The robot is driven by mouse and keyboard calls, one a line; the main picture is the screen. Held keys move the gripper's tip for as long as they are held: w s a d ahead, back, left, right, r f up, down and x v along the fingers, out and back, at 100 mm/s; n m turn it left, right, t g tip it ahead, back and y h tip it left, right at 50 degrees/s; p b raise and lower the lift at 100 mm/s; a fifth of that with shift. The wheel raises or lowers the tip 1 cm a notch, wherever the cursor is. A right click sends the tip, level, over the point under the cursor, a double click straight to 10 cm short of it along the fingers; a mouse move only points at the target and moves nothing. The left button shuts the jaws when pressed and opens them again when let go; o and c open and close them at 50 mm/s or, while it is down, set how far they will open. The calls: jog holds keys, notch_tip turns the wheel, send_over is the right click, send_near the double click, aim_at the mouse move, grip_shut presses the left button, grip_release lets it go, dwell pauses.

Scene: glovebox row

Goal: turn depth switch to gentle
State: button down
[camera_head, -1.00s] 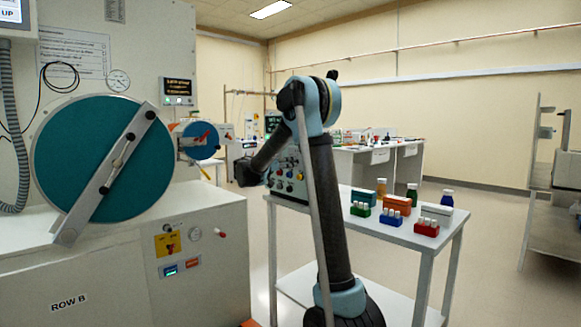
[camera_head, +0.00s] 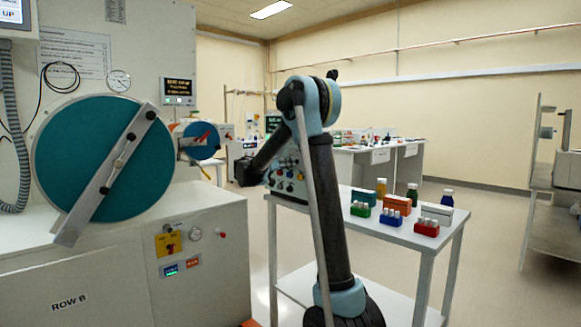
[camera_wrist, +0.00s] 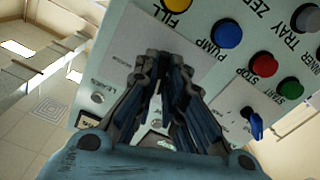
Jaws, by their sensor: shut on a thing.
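A pale control panel fills much of the wrist view (camera_wrist: 135,45), seen upside down, with coloured buttons and printed labels. It also shows in the head view (camera_head: 287,170), behind my arm. I cannot read a gentle mark or the switch's setting. In the head view the dark end of my arm (camera_head: 246,172) is beside the panel's left edge.
A blue knob (camera_wrist: 254,124), a red button (camera_wrist: 264,65) and a green button (camera_wrist: 289,87) are right of my fingers. The panel stands on a white table (camera_head: 340,218) holding bottles and racks. A large teal round door (camera_head: 80,165) is at left. Floor at right is open.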

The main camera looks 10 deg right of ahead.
jog(key=c, duration=1.7)
grip_release()
jog(key=shift+w+a, duration=0.2)
jog(key=shift+d, duration=0.1)
jog(key=shift+s, duration=0.15)
jog(key=v, duration=1.2)
jog(key=shift+f, duration=0.1)
